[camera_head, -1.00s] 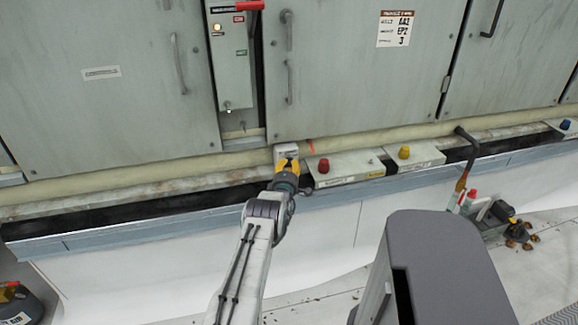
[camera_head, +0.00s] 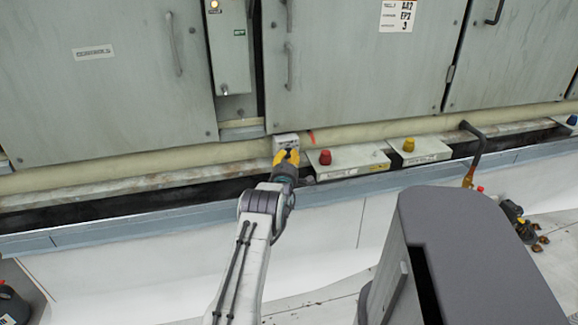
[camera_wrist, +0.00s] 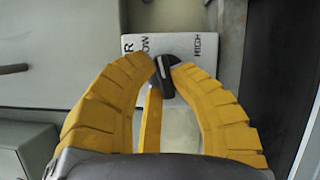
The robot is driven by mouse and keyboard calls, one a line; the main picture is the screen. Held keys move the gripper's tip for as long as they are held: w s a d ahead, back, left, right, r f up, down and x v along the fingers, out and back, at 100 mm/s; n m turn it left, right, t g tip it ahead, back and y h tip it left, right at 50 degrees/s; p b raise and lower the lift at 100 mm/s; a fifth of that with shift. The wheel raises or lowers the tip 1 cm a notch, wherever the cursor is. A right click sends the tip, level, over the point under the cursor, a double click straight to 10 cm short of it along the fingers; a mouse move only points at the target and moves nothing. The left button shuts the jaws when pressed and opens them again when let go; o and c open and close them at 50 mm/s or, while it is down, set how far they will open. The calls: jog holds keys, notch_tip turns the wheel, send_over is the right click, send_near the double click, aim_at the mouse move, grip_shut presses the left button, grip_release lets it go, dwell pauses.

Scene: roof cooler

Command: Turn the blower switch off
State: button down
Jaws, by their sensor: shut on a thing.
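The blower switch is a small white box (camera_head: 286,141) at the foot of the grey cabinets in the head view. In the wrist view its white plate (camera_wrist: 195,45) carries the words "LOW" and "HIGH" and part of another word ending in "R". A dark knob (camera_wrist: 167,85) with a pale pointer line sits at the plate's lower middle. My gripper (camera_head: 288,157) is at the box, and in the wrist view its yellow fingers (camera_wrist: 166,70) are closed on the knob from both sides. The "OFF" mark cannot be seen; the fingers and knob cover part of the plate.
A box with a red button (camera_head: 325,157) and one with a yellow button (camera_head: 408,144) stand to the right of the switch. Grey cabinet doors (camera_head: 360,70) with handles stand behind. A ledge (camera_head: 130,225) runs along the front.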

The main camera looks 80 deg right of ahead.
jog(key=shift+w+n+b, duration=0.1)
jog(key=shift+n+b, duration=0.2)
jog(key=shift+b, duration=1.15)
jog(key=shift+r, duration=0.1)
jog(key=c, duration=1.1)
grip_release()
jog(key=shift+a, duration=0.15)
jog(key=a+f, duration=0.1)
jog(key=a, duration=1)
jog(key=shift+a+f, duration=0.25)
jog(key=shift+a, duration=0.05)
